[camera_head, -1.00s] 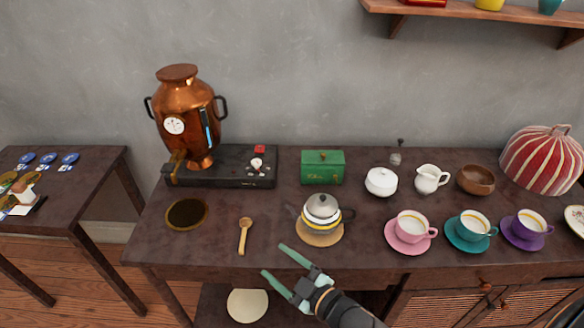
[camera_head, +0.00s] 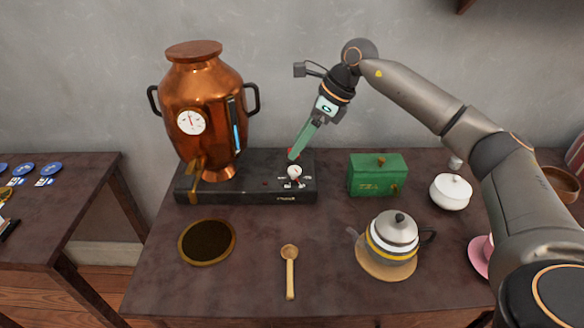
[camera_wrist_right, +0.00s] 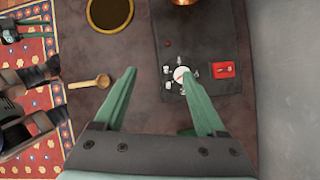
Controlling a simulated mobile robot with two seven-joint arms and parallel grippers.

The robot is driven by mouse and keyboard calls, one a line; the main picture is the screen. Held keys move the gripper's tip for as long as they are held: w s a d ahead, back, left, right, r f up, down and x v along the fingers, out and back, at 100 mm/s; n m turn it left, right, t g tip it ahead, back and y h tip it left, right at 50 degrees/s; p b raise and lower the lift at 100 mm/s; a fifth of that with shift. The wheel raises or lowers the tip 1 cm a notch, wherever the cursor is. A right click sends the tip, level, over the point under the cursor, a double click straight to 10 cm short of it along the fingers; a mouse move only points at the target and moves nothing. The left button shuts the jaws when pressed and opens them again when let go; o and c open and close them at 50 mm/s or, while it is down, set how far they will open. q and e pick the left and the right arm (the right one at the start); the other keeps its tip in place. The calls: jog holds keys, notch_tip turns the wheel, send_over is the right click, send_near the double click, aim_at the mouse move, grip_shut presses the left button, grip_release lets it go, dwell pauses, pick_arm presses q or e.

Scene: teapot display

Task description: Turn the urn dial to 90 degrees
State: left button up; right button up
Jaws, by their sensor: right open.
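The copper urn (camera_head: 205,110) stands on a black base (camera_head: 250,188) at the back left of the table. The dial, a small white knob (camera_head: 294,172) with marks around it, is on the base's right part; it also shows in the right wrist view (camera_wrist_right: 181,74). My right gripper (camera_head: 295,152) reaches down from above, fingers just behind and above the dial in the head view. In the wrist view the gripper (camera_wrist_right: 156,74) is open and empty, its right fingertip beside or over the dial; contact cannot be told.
A red switch (camera_wrist_right: 224,69) sits beside the dial, mostly hidden in the head view. A green box (camera_head: 376,178), white sugar bowl (camera_head: 451,193) and grey teapot (camera_head: 393,232) stand to the right. A wooden spoon (camera_head: 290,270) and dark round plate (camera_head: 207,243) lie in front.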

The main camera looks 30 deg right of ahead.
aim_at(295, 169)
jog(key=d+r+h, duration=0.1)
jog(key=d+h, duration=0.1)
jog(key=d, duration=0.3)
jog(key=b+x, duration=0.1)
jog(key=x, duration=1.1)
jog(key=shift+w+a+r+b, duration=0.1)
jog(key=shift+a+b, duration=0.05)
jog(key=shift+b, duration=0.25)
grip_shut()
